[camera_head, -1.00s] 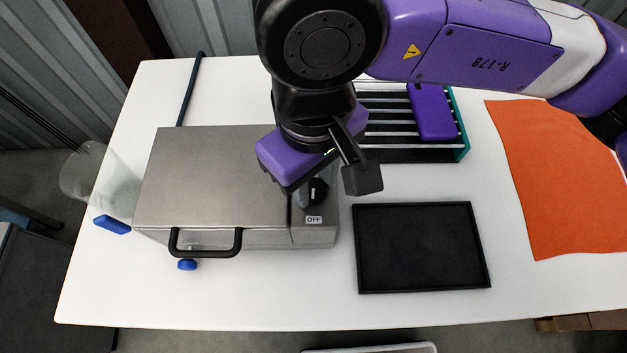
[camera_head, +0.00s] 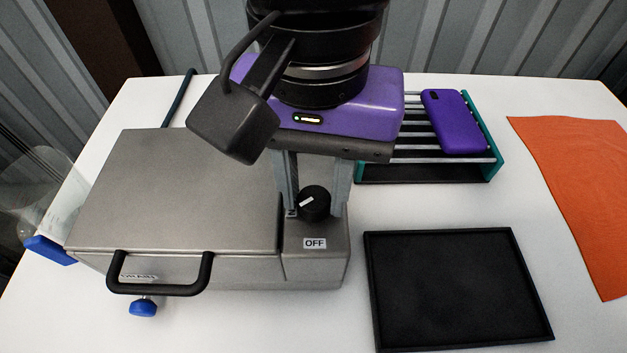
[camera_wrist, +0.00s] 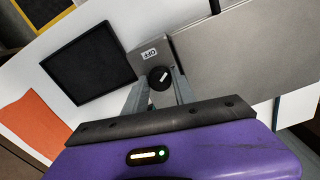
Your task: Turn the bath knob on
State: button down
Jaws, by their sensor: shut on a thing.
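The bath is a grey metal box (camera_head: 180,190) with a hinged-looking lid and a black front handle. Its black round knob (camera_head: 314,205) sits on the right panel, above a white OFF label (camera_head: 315,243). The knob's white mark points left, slightly down, toward a partly hidden label. My gripper (camera_head: 316,204) points down over the panel, its two grey fingers on either side of the knob, shut on it. In the wrist view the knob (camera_wrist: 160,78) also sits between the fingertips (camera_wrist: 160,86).
A black tray (camera_head: 455,237) lies right of the bath. Behind it stands a rack (camera_head: 430,172) holding a purple case (camera_head: 455,122). An orange cloth (camera_head: 580,190) lies at the right. A clear vessel (camera_head: 40,195) is at the left.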

aim_at(314, 197)
jog(key=m+b, duration=0.2)
jog(key=m, duration=0.1)
jog(key=shift+f+m, duration=0.1)
jog(key=shift+m, duration=0.3)
jog(key=shift+m+b, duration=0.75)
jog(key=shift+m, duration=0.95)
jog(key=c, duration=1.3)
grip_release()
jog(key=shift+r+p, duration=0.65)
jog(key=shift+r, duration=3.35)
